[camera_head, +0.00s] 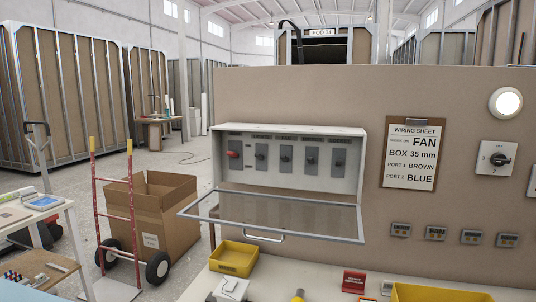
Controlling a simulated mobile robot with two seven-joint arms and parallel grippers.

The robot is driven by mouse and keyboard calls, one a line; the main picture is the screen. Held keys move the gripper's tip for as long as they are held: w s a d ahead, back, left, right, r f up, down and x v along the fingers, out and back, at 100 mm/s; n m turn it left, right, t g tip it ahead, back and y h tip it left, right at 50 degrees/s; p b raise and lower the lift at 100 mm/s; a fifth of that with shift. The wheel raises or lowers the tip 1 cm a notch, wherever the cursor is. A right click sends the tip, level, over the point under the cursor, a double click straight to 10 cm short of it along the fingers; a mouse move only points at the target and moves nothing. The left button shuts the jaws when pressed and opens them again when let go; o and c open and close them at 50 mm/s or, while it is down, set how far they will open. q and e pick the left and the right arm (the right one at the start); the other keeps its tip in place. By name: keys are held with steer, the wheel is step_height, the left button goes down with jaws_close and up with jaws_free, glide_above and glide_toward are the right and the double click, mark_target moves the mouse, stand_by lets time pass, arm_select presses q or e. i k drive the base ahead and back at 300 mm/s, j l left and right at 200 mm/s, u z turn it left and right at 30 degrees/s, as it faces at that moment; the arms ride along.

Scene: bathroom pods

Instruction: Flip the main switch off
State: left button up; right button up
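A grey switch box (288,184) is fixed to the brown wall panel in the middle of the view. Its clear, framed cover (285,212) hangs open toward me, with a handle (264,237) on its front edge. Inside, a switch with a red lever (233,154) is at the far left, beside several dark-levered switches (285,157). The small labels above them are too blurred to read. A white rotary switch (497,160) with a black knob is on the panel at the right. I cannot tell from labels which is the main switch. Neither of my grippers is in view.
A wiring sheet (412,155) on a clipboard and a round lamp (506,102) are on the panel (300,90). Yellow bins (234,258) stand on the worktop below the box. A red hand truck (116,215) and a cardboard box (160,215) stand at the left.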

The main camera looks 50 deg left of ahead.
mark_target(233, 154)
steer(key=u, duration=1.4)
